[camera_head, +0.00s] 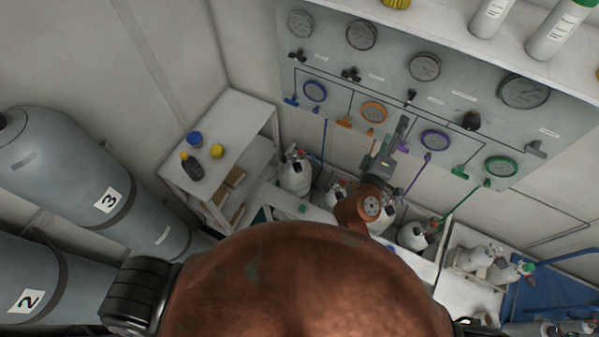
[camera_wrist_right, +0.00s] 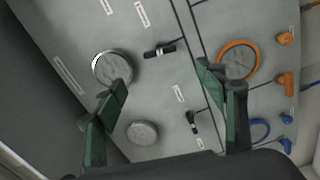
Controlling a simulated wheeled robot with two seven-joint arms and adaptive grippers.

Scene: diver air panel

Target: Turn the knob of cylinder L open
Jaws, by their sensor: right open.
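A grey wall panel (camera_head: 455,98) carries gauges, black knobs and coloured valve handles; its labels are too small to read, so I cannot tell which knob is cylinder L's. Black knobs include one at upper left (camera_head: 298,55), one right of it (camera_head: 351,74) and one further right (camera_head: 471,121). My right gripper (camera_head: 401,135) is in front of the panel's lower middle. In the right wrist view it is open and empty (camera_wrist_right: 162,78), with a black knob (camera_wrist_right: 160,50) seen between and beyond its fingertips and another (camera_wrist_right: 193,122) lower. My left gripper is not in view.
White bottles (camera_head: 296,174) stand in a trough below the panel. A white shelf (camera_head: 236,118) at left holds small jars. Large grey cylinders marked 3 (camera_head: 75,165) and 2 (camera_head: 55,282) stand at far left. A white shelf (camera_head: 425,30) runs above the panel.

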